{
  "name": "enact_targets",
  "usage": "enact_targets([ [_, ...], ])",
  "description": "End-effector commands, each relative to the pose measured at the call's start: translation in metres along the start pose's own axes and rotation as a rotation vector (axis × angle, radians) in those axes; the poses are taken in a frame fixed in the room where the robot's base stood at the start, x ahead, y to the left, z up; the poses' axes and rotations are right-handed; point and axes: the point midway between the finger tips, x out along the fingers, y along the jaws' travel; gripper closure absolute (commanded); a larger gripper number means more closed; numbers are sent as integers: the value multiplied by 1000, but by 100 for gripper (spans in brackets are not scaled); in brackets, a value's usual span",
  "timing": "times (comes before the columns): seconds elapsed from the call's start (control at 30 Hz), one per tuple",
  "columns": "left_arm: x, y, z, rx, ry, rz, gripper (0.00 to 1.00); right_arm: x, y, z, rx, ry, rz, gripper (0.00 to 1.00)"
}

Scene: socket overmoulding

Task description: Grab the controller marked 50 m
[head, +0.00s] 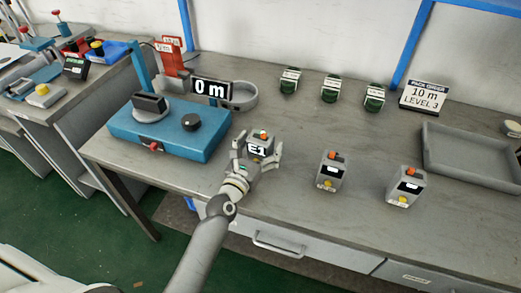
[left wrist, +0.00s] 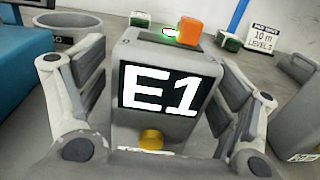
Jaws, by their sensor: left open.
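A grey controller (head: 264,136) with an orange top button stands upright on the table. In the left wrist view its screen (left wrist: 172,90) reads "E1", with a yellow button below. My left gripper (head: 259,147) is open, with one finger on each side of this controller; I cannot tell whether they touch it. Two similar grey controllers stand to the right, a middle one (head: 331,172) and a right one (head: 406,187). Their dark screens show no readable marking. No controller visibly reads 50 m. My right gripper is not in view.
A blue machine (head: 165,143) with a "0 m" display (head: 211,89) stands to the left. Behind are a round grey dish (head: 244,97), several green-and-white parts (head: 330,90) and a "10 m LEVEL 3" sign (head: 423,97). A grey tray (head: 470,178) lies at right. The table's middle is mostly clear.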

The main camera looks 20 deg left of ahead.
Motion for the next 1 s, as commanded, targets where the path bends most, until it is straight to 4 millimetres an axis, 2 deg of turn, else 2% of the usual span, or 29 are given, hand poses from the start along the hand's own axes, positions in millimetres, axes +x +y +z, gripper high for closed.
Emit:
enact_targets([
  [0.1,0,0,0,0,0,0,16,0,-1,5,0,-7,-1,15],
  [0.5,0,0,0,0,0,0,67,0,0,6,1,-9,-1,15],
  [0.53,0,0,0,0,-1,0,67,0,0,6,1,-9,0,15],
  [0.57,0,0,0,0,-1,0,71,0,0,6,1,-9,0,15],
  [0.83,0,0,3,0,-1,0,71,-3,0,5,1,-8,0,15],
  [1.0,0,0,12,0,-1,0,71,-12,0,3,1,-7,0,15],
])
